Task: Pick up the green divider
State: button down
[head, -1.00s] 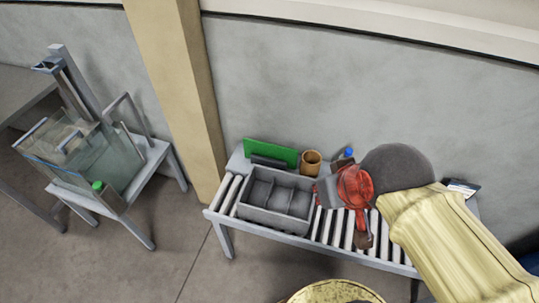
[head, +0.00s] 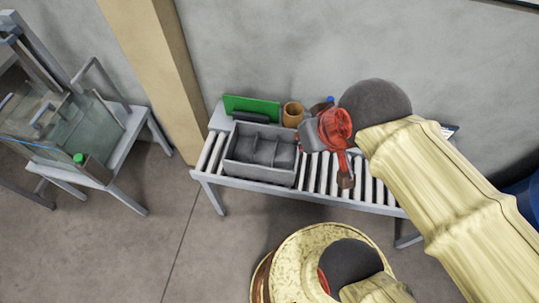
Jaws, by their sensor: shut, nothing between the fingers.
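The green divider (head: 252,104) is a flat rectangular panel. It stands upright on the bench behind the grey compartment tray, and a dark bar in front hides part of its lower edge. My gripper (head: 346,180) is at the end of the yellow arm, with a red body and a dark tip pointing down. It is shut and empty over the rollers, right of the tray and well apart from the divider.
The grey tray (head: 234,163) sits on a roller bench (head: 322,205). A brown cup (head: 292,114) stands right of the divider. A blue-capped bottle (head: 329,101) is partly hidden by my gripper. A glass tank (head: 75,133) stands at left. A wall rises behind the bench.

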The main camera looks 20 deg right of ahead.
aim_at(231, 103)
jog(key=i+j+z, duration=0.1)
jog(key=j, duration=0.25)
jog(key=i+j, duration=0.3)
jog(key=i+j+z, duration=0.15)
jog(key=j, duration=0.3)
jog(key=i, duration=0.1)
